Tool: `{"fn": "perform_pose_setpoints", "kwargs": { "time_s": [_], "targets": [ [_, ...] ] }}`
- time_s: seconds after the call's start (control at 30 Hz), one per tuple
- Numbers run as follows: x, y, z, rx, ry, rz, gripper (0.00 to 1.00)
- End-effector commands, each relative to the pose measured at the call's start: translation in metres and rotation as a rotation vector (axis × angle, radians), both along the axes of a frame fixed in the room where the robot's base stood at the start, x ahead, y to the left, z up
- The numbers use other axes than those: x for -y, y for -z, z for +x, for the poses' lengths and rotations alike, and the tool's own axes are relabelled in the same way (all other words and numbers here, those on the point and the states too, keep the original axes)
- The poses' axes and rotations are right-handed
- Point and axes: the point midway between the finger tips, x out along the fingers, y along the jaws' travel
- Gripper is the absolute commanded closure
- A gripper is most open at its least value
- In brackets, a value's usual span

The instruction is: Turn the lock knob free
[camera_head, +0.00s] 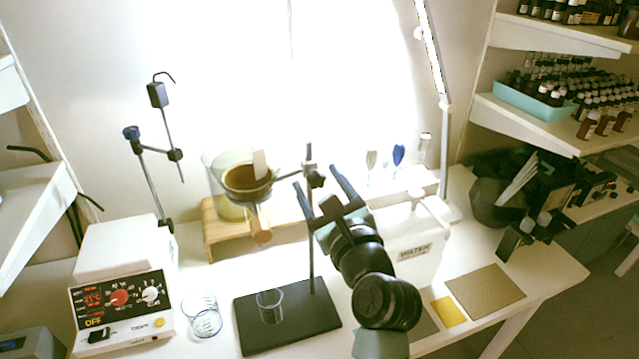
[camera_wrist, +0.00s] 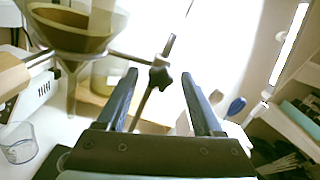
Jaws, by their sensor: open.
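The lock knob (camera_wrist: 160,77) is a small dark star-shaped knob on the clamp of a thin upright rod (camera_head: 311,240). In the head view the knob (camera_head: 317,181) shows near the top of that rod. My gripper (camera_wrist: 158,75) is open, with its two blue-grey fingers pointing toward the knob. In the wrist view the knob appears between the fingertips, with a gap on each side and no visible contact. I cannot tell how far beyond the tips it lies. The clamp's arm carries a brown-lined funnel (camera_head: 248,179) in a ring to the left.
The rod stands on a black base plate (camera_head: 262,328) holding a small glass beaker (camera_head: 270,306). Another glass beaker (camera_head: 202,314) and a hotplate unit (camera_head: 122,290) are to the left. A white balance (camera_head: 420,245) stands right of the rod. A wooden block (camera_head: 215,240) sits behind.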

Motion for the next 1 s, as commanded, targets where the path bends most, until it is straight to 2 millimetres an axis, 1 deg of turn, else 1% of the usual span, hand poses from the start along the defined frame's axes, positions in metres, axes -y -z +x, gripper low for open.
{"fn": "perform_pose_setpoints", "kwargs": {
  "time_s": [0.2, 0.23, 0.37, 0.4, 0.47, 0.5, 0.6, 0.87, 1.0],
  "targets": [
    [-0.0003, 0.0001, 0.0003, 0.0, 0.0, -0.001, 0.32],
    [-0.0004, 0.0001, 0.0002, 0.0, 0.0, -0.001, 0.36],
    [-0.0002, 0.0001, 0.0001, 0.0, 0.0, -0.001, 0.59],
    [-0.0002, 0.0002, 0.0, 0.0, 0.0, -0.001, 0.66],
    [-0.0002, 0.0002, 0.0, 0.0, 0.0, -0.001, 0.77],
    [-0.0002, 0.0002, 0.0, 0.0, 0.0, -0.001, 0.84],
    [-0.0002, 0.0002, 0.0, 0.0, 0.0, 0.0, 1.0],
    [-0.0002, 0.0002, 0.0, 0.001, -0.001, -0.008, 1.0],
    [-0.0001, 0.0002, -0.0001, 0.012, -0.001, -0.04, 1.0]
  ]
}}
